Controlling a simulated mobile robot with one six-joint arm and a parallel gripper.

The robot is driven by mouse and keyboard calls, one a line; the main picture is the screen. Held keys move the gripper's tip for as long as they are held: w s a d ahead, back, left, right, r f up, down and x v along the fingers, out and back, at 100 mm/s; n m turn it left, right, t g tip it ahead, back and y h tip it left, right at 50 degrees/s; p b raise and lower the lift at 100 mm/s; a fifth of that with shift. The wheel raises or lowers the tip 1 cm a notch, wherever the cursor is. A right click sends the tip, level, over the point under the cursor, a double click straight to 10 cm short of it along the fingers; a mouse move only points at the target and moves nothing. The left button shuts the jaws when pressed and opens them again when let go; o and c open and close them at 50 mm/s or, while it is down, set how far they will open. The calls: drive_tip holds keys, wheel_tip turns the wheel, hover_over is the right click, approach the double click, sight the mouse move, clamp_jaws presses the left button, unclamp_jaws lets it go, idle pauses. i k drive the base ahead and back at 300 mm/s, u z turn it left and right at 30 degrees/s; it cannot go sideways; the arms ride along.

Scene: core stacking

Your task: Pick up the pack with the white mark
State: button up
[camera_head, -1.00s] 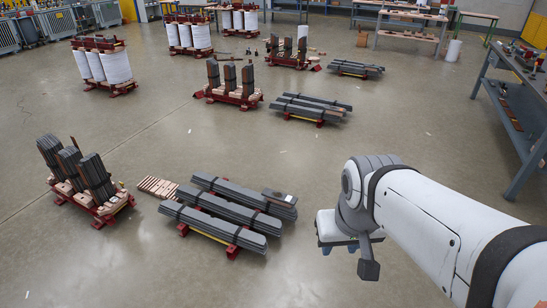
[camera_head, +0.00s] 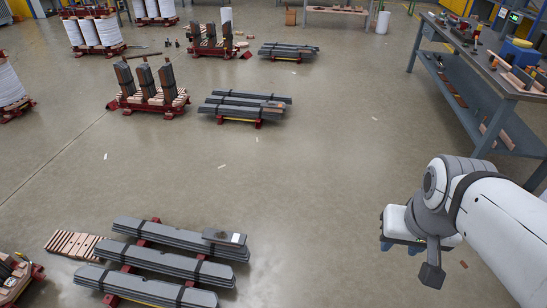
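A small dark flat pack (camera_head: 217,235) with a white mark near its right end lies on the right end of the rear steel bundle (camera_head: 165,234) at the lower left. Two more strapped grey bundles lie in front of that one, on a red-framed pallet (camera_head: 112,300). My gripper (camera_head: 418,258) is at the right, above bare floor, well to the right of the pack and apart from it. Its fingers point down and are small and partly hidden by its body, so I cannot tell how far apart they are. I see nothing clearly held in it.
A slatted wooden piece (camera_head: 73,244) lies left of the bundles. Another bundle pallet (camera_head: 245,107) and a rack of upright dark cores (camera_head: 148,90) stand farther back. A grey workbench (camera_head: 480,75) stands at the right. The floor between the bundles and my arm is clear.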

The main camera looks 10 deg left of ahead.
sight(217, 235)
drive_tip(key=i, duration=1.45)
drive_tip(key=u, duration=1)
drive_tip(key=i, duration=0.55)
drive_tip(key=u, duration=0.4)
drive_tip(key=k, duration=0.7)
drive_tip(key=u, duration=0.25)
drive_tip(key=i, duration=0.7)
drive_tip(key=z, duration=0.15)
